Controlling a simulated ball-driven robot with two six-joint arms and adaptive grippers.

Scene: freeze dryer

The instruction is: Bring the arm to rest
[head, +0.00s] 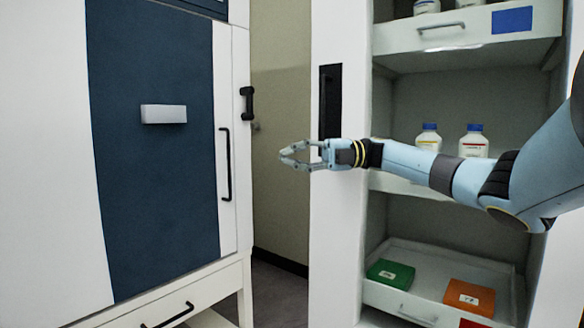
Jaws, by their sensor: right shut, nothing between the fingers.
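My right arm (405,160) is light blue with dark joints. It comes in from the right edge and reaches left across the front of the open shelf cabinet. My right gripper (285,156) points left, its fingertips together and nothing between them. It hangs in the air in front of the gap between the two cabinets, apart from both as far as I can tell. My left gripper is not in the head view.
A white cabinet with a dark blue panel (160,220) and black handle (224,164) stands left. Floor shows between the cabinets.

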